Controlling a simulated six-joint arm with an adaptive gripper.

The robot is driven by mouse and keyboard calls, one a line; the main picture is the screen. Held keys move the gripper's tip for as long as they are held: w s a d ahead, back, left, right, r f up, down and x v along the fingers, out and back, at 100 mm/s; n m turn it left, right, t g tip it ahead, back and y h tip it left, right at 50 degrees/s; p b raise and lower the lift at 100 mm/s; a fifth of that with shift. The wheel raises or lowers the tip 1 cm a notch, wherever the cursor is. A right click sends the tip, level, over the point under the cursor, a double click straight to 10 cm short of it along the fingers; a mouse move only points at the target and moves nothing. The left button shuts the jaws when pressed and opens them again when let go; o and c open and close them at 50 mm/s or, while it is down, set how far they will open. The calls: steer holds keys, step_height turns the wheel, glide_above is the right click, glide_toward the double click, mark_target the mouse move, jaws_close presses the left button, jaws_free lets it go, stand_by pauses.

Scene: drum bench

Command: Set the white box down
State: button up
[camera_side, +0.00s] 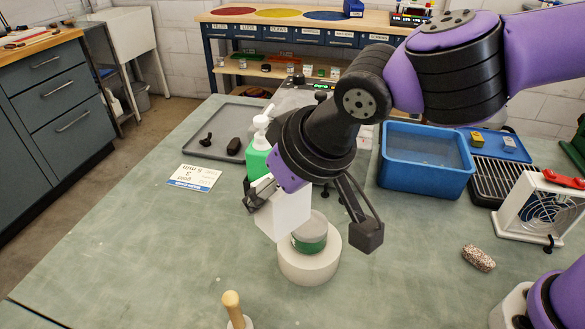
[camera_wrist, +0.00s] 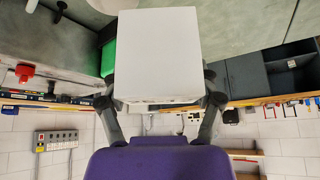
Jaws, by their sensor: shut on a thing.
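The white box (camera_side: 283,217) is held up in front of my gripper (camera_side: 311,216) in the side view. In the wrist view the box (camera_wrist: 158,55) fills the upper middle, between the two fingers of my gripper (camera_wrist: 160,98). My gripper is shut on it. In the side view the box overlaps the left edge of a green-banded jar with a grey lid (camera_side: 310,232), which stands on a round white pedestal (camera_side: 309,266). I cannot tell how high the box is above the bench or whether it touches anything.
A green pump bottle (camera_side: 257,160) stands behind my gripper, near a grey tray (camera_side: 200,150) and a printed card (camera_side: 194,178). A blue bin (camera_side: 425,185) and a white fan (camera_side: 540,210) stand right. A wooden-handled tool (camera_side: 235,308) is in front.

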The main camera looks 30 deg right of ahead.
steer(key=s+d+f+m+h, duration=0.1)
steer(key=s+d+m+h, duration=0.3)
steer(key=d, duration=0.6)
steer(key=w+d+f, duration=0.2)
steer(key=d, duration=0.1)
steer(key=w+d+f+n+y, duration=0.1)
steer(key=w+d+f, duration=0.1)
steer(key=w+d+f+y, duration=0.1)
steer(key=w+d+f, duration=0.1)
steer(key=d+f, duration=0.1)
steer(key=shift+w+d, duration=0.3)
steer(key=shift+w+d+f, duration=0.1)
steer(key=shift+f, duration=1.95)
steer(key=shift+f, duration=0.15)
steer(key=o, duration=1.2)
